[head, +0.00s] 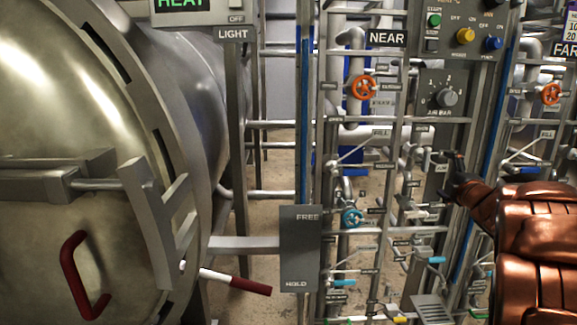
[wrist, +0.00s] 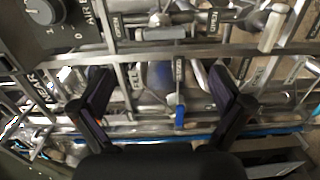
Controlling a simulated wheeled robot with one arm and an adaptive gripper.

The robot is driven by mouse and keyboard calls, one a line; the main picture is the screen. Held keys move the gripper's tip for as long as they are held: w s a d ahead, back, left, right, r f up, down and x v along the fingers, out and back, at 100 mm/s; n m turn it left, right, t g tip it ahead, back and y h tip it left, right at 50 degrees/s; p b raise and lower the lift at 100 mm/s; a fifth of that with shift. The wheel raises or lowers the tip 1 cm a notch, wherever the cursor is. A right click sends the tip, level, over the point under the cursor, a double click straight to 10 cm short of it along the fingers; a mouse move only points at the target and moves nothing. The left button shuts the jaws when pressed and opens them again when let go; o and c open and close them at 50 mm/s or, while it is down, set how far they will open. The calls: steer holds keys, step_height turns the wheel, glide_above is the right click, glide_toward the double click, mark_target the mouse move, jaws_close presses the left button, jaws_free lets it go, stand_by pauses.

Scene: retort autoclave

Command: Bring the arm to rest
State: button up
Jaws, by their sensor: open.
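My gripper (head: 453,157) is at the right of the head view, at the end of my copper-coloured arm, in front of the pipe rack. In the wrist view my gripper (wrist: 165,118) shows two dark fingers spread wide with nothing held between them. Beyond the fingers are a pipe, labels and a small blue-tipped lever (wrist: 180,116). I cannot tell whether a finger touches the rack.
A large metal autoclave door (head: 75,200) with a red handle (head: 75,275) fills the left. A FREE/HOLD plate (head: 300,250) and a red-gripped lever (head: 235,281) stand beside it. Orange (head: 363,88) and teal (head: 352,217) handwheels and a grey AIR BAR knob (head: 447,98) are near my arm.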

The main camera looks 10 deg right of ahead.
steer(key=s+a+r+m+g+h+p, duration=0.2)
steer(key=s+r+m+g+p, duration=0.1)
steer(key=s+m+p, duration=0.2)
steer(key=s+a+r+m+g+h+p, duration=0.2)
steer(key=s+a+m+g+p, duration=0.15)
steer(key=m+p, duration=0.2)
steer(key=s+a+m+g+y+p, duration=0.2)
steer(key=s+a+g+p, duration=0.2)
steer(key=s+a, duration=0.4)
steer(key=s+a+m+g+y+p, duration=0.2)
steer(key=s+a, duration=0.7)
steer(key=s, duration=0.9)
steer(key=s+a+m+g+y+p, duration=0.2)
steer(key=s+a+g+p, duration=0.5)
steer(key=s, duration=0.6)
steer(key=a+p, duration=0.2)
steer(key=p, duration=0.1)
steer(key=shift+s+a, duration=0.15)
